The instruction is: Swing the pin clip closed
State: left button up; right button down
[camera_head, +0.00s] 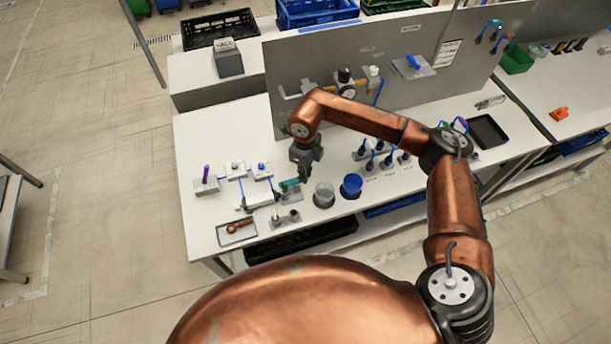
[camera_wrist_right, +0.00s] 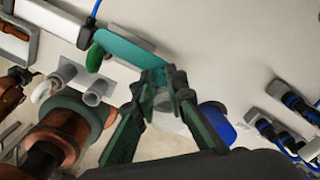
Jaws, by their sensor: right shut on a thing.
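A teal bar (camera_head: 289,184) extends from a white-grey block (camera_head: 262,200) near the front left of the bench; it looks like the swinging arm of the pin clip. In the right wrist view the teal bar (camera_wrist_right: 125,48) runs from the block (camera_wrist_right: 52,22) to my fingers, with a green curved piece (camera_wrist_right: 95,57) beside it. My right gripper (camera_head: 303,177) is shut on the free end of the teal bar, and its fingertips (camera_wrist_right: 168,82) show there in the wrist view. Whether the clip is latched cannot be told. My left gripper is not in view.
A clear cup (camera_head: 324,194) and a blue cup (camera_head: 351,185) stand just right of the gripper. A grey plate with pegs (camera_head: 285,220) is in front. A tray (camera_head: 222,238) with a copper-coloured part lies front left. Several blue-cabled connectors (camera_head: 383,160) stand right.

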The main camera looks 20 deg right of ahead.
jog(key=shift+w, duration=0.1)
dwell(0.4)
jog(key=c, duration=1.9)
grip_release()
jog(key=shift+c, duration=0.2)
notch_tip(320, 180, up, 12)
